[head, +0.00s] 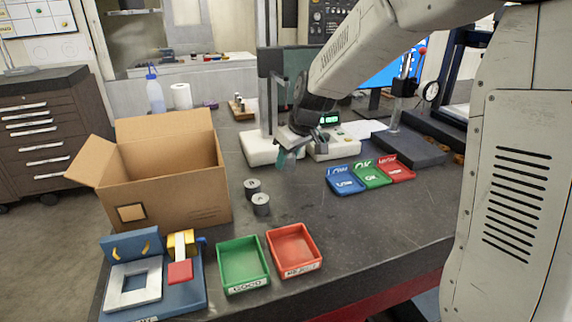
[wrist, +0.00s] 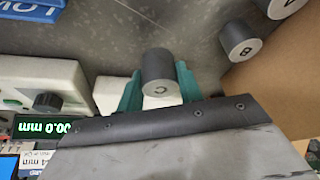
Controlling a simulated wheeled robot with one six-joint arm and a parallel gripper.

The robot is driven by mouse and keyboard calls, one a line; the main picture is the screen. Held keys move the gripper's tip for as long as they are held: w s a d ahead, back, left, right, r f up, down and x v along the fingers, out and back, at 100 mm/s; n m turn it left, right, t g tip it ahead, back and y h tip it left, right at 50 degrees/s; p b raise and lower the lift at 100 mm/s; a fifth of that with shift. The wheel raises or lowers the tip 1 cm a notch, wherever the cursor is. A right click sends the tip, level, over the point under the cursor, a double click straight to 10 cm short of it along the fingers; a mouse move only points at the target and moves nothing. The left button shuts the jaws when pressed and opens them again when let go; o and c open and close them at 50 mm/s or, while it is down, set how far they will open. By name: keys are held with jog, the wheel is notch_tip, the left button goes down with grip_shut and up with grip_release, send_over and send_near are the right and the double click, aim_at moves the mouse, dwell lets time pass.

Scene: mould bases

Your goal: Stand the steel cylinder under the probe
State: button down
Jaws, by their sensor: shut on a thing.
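My gripper (head: 287,158) is in front of the white-based measuring stand (head: 262,149), above the dark bench. In the wrist view its teal fingers (wrist: 158,78) are shut on a grey steel cylinder (wrist: 157,66) with a letter C on its end face. The held cylinder is hard to make out in the head view. The stand's dark column (head: 268,95) rises behind my gripper. The probe tip is hidden or too small to tell. The green digital display (head: 329,119) is right of the gripper; its reading also shows in the wrist view (wrist: 45,127).
Two more cylinders (head: 252,187) (head: 261,204) stand on the bench beside the open cardboard box (head: 175,190). Blue (head: 345,181), green (head: 371,174) and red (head: 397,169) trays lie right. Green (head: 243,264) and red (head: 294,250) trays are in front. The bench centre is clear.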

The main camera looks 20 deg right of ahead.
aim_at(286, 176)
jog(key=shift+w+d+f, duration=0.15)
jog(key=shift+w, duration=1.1)
jog(key=shift+f, duration=1.65)
jog(key=shift+f, duration=0.2)
jog(key=c, duration=0.9)
grip_release()
jog(key=shift+r, duration=0.15)
jog(key=v, duration=1.1)
jog(key=s+m+g, duration=0.1)
jog(key=s, duration=1)
jog(key=s+m+g+h, duration=0.1)
jog(key=s+m, duration=0.1)
jog(key=s, duration=1)
jog(key=s+d+m+h, duration=0.1)
jog(key=s+m, duration=0.1)
jog(key=s, duration=0.9)
jog(key=shift+s+d+r+g, duration=0.1)
jog(key=shift+s+r+g, duration=0.2)
jog(key=shift+r+g, duration=0.1)
